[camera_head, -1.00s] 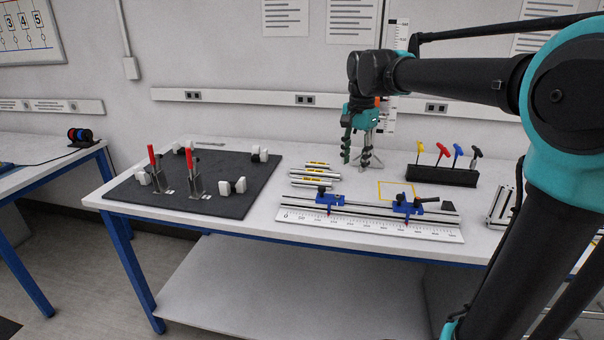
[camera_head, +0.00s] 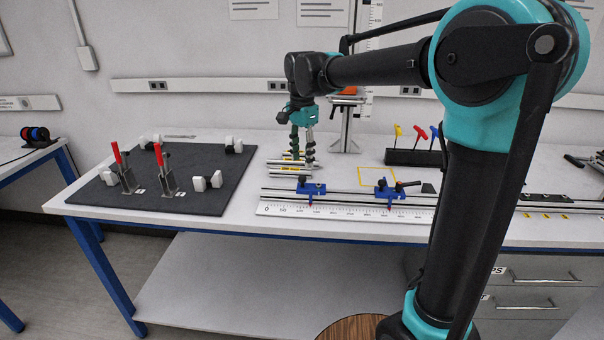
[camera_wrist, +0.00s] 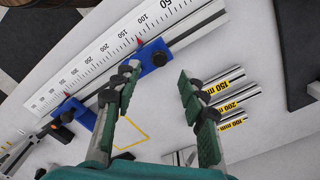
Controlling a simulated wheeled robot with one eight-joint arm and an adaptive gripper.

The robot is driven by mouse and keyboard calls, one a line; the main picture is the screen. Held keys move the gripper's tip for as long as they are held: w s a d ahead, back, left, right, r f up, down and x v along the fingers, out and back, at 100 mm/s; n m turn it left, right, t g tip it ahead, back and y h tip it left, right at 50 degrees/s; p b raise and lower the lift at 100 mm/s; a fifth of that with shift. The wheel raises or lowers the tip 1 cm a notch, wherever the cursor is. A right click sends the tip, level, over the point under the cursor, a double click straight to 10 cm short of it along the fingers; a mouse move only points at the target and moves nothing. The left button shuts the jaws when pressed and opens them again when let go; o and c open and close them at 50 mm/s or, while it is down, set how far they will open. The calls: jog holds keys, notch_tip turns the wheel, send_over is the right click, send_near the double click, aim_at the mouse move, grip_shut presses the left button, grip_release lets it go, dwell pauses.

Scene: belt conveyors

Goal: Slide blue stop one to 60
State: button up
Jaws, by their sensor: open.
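The rail with a white ruler (camera_head: 345,211) lies along the front of the table. Blue stop one (camera_head: 308,188) sits on the rail near its low-number end, its red pointer somewhere near 150. It also shows in the wrist view (camera_wrist: 153,58), just beyond my fingertips. The second blue stop (camera_head: 388,190) is further along toward the higher numbers, and shows in the wrist view (camera_wrist: 72,112). My gripper (camera_head: 302,160) is open and empty, pointing down behind the rail near stop one. In the wrist view its two green-padded fingers (camera_wrist: 158,75) are spread apart, touching nothing visible.
Metal bars with yellow labels (camera_wrist: 230,100) lie near the gripper, behind the rail. A yellow outlined square (camera_head: 377,178) and a black rack of coloured-handle tools (camera_head: 415,157) are to the right. A dark board with red-handled clamps (camera_head: 210,203) is left.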

aim_at(302, 177)
notch_tip(302, 177, down, 6)
jog(key=shift+f, duration=0.1)
dwell(0.4)
grip_shut()
